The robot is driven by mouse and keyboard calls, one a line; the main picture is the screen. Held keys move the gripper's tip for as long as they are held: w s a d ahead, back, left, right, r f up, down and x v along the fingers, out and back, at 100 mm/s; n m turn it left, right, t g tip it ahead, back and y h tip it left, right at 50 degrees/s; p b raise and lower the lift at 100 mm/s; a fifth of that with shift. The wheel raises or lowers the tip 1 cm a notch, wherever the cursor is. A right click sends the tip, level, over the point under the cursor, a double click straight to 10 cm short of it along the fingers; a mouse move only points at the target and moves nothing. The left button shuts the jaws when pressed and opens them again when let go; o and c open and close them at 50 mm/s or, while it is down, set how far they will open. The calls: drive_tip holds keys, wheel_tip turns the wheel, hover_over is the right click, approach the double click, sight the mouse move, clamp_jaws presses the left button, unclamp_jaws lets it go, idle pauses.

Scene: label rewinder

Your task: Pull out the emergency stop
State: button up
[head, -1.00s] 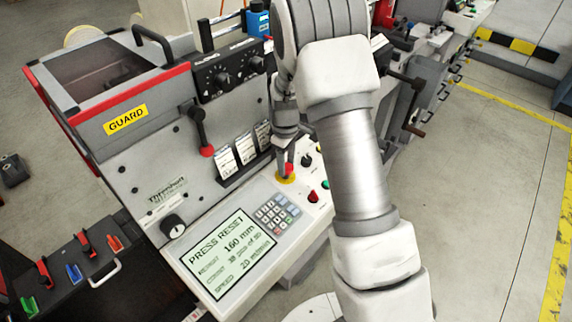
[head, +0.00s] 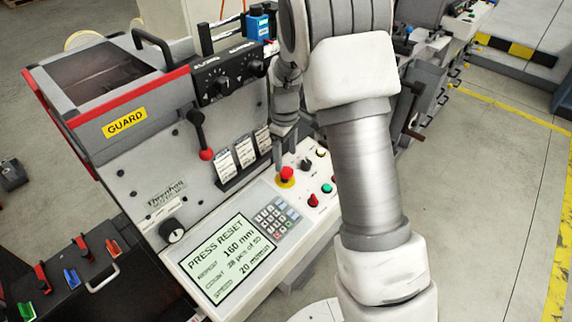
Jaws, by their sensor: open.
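The emergency stop (head: 287,175) is a red mushroom button on a yellow base. It sits on the sloped control panel, right above the keypad. My gripper (head: 280,150) is just above and behind the button, pointing down, and looks apart from it. The gripper is open and nothing shows between its fingers. The fingertips are small and partly unclear in this view. The display (head: 229,259) on the panel reads "PRESS RESET".
Red (head: 313,200) and green (head: 327,187) push buttons sit right of the emergency stop. A keypad (head: 272,217) lies below it. A lever with a red knob (head: 206,154) stands out at the left. My arm covers the area at the right.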

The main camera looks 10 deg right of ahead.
sight(286, 171)
wheel_tip(286, 171, up, 7)
drive_tip(key=shift+r, duration=0.2)
drive_tip(key=shift+a, duration=0.1)
drive_tip(key=s+r+m+t, duration=0.3)
drive_tip(key=s+r+m, duration=0.2)
drive_tip(key=s+r, duration=0.85)
drive_tip(key=s+d+m+t, duration=0.1)
drive_tip(key=s+m, duration=0.3)
drive_tip(key=s, duration=1)
drive_tip(key=shift+r+t, duration=0.3)
drive_tip(key=shift+t, duration=0.3)
drive_tip(key=shift+d, duration=0.15)
